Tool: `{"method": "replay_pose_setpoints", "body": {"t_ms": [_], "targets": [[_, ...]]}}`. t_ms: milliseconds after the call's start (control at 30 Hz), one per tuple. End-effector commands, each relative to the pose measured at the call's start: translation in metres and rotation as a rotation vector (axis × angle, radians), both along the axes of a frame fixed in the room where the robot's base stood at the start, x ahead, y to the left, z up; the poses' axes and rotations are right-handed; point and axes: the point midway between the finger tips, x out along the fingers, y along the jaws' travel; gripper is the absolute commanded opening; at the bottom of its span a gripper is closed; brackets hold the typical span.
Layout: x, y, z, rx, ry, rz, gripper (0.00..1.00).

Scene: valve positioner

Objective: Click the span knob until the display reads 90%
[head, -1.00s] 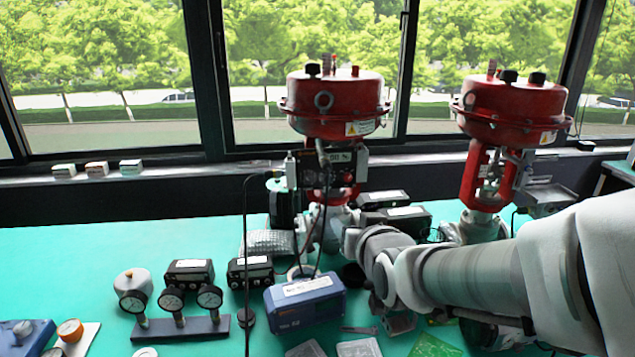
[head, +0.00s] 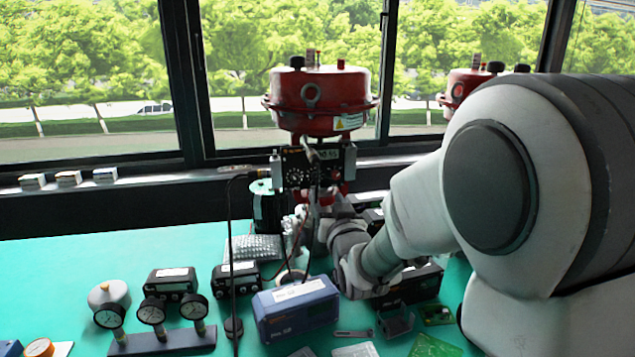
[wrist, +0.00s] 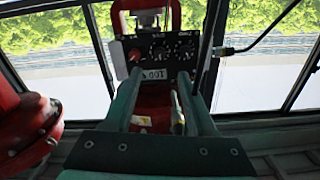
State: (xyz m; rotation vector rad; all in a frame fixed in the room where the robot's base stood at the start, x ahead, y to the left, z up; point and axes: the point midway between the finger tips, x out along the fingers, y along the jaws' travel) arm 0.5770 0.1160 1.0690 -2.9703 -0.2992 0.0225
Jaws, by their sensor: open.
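The black positioner box (head: 309,166) is mounted under the red actuator, with a small display (head: 325,154) at its top, too small to read here. In the wrist view the positioner (wrist: 150,38) appears upside down; its display (wrist: 153,75) seems to show 100, though I am not certain. Two round dial knobs, one left (wrist: 158,52) and one right (wrist: 184,48), sit beside a red knob (wrist: 134,55). Their labels are too small to tell which is span. My gripper (wrist: 158,80) is open and empty, its fingers pointing at the positioner's face. Contact cannot be judged.
A red actuator (head: 320,100) stands above the positioner; a second (head: 462,90) is partly behind my arm. A black cable (head: 231,260) hangs at left. A blue box (head: 297,308), gauges (head: 151,312) and black units lie on the green bench.

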Motion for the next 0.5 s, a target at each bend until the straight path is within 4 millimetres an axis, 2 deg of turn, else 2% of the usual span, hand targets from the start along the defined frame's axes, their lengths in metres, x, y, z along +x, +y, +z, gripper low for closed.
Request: {"method": "replay_pose_setpoints", "body": {"t_ms": [300, 500], "targets": [[0.059, 0.012, -0.001, 0.000, 0.001, -0.001, 0.57], [0.085, 0.017, -0.001, 0.000, 0.001, -0.001, 0.57]]}}
